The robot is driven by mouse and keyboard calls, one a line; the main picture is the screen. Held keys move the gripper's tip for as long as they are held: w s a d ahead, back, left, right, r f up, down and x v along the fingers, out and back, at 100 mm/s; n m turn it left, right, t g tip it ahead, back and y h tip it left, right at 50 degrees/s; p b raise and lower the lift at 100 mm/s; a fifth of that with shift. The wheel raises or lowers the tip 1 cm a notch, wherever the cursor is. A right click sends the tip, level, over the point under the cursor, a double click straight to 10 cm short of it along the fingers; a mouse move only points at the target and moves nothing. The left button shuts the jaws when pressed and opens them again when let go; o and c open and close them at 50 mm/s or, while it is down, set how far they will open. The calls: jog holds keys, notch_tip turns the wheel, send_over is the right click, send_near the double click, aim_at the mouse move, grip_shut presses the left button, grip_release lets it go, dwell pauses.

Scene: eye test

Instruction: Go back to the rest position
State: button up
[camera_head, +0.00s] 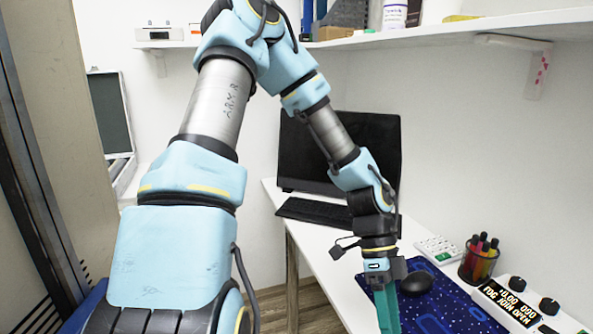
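My light-blue arm reaches from the lower left up over the middle and down to the right. My gripper (388,312) points down over the front part of the white desk (350,268), above the dark blue patterned mat (443,306). Its teal fingers lie close together as seen from here and run to the bottom edge of the picture. Whether they are open, shut or hold something cannot be told.
A black monitor (370,135) and keyboard (314,211) are behind my wrist. A mouse (416,283), calculator (439,250), pen cup (479,262) and a device with knobs and a display (508,301) are right of my gripper. A loaded shelf (440,33) hangs above.

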jog(key=w+a+r+n+t, duration=0.2)
jog(key=w+a+r+n, duration=0.1)
jog(key=a+n, duration=0.4)
jog(key=w+a+r+n+t, duration=0.3)
jog(key=w+a+n, duration=0.2)
jog(key=a+n, duration=0.3)
jog(key=w+a+r+n+t+y, duration=0.1)
jog(key=w+a+r+n+t, duration=0.2)
jog(key=a+n, duration=0.5)
jog(key=shift+w+a+r, duration=0.2)
jog(key=shift+w+a, duration=0.25)
jog(key=shift+w, duration=0.35)
